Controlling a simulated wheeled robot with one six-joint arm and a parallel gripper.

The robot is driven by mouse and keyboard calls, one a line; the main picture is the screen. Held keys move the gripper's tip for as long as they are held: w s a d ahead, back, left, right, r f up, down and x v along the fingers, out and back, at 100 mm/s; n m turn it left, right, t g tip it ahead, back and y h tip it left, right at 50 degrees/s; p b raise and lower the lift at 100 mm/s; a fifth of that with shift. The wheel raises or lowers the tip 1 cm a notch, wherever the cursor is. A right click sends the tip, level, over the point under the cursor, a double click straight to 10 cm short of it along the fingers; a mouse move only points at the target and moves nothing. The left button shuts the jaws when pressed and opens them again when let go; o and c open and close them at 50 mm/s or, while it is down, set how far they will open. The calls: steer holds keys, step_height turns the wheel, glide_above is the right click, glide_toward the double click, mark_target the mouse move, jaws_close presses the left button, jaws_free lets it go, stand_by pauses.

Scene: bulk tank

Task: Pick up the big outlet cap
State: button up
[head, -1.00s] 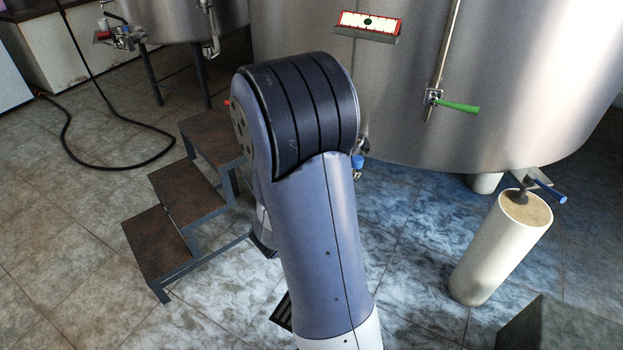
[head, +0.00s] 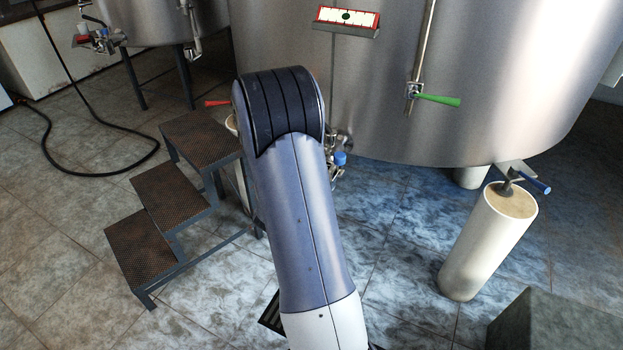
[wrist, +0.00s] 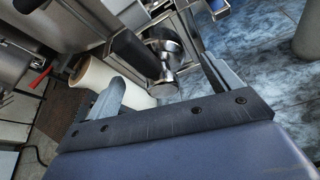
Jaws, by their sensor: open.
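In the wrist view my gripper (wrist: 162,75) is open, with its two fingers spread apart. Shiny round metal outlet fittings (wrist: 166,50) show between and beyond the fingers, below the tank. I cannot tell for sure which of them is the big outlet cap, or whether a finger touches it. In the head view the outlet fittings (head: 337,140) with a blue part show just right of my arm, at the tank's lower edge. My arm hides the gripper and part of the outlet there.
The large steel tank (head: 450,90) fills the back. Dark metal steps (head: 170,190) stand left of my arm. A white cylinder (head: 487,245) stands at the right, with a grey block (head: 560,325) in front. A black hose (head: 95,172) lies on the floor at left.

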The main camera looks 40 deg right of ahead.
steer(key=shift+w+d+f, duration=0.2)
steer(key=shift+w+d, duration=0.05)
steer(key=shift+d, duration=0.2)
steer(key=c, duration=1.3)
steer(key=shift+r, duration=0.1)
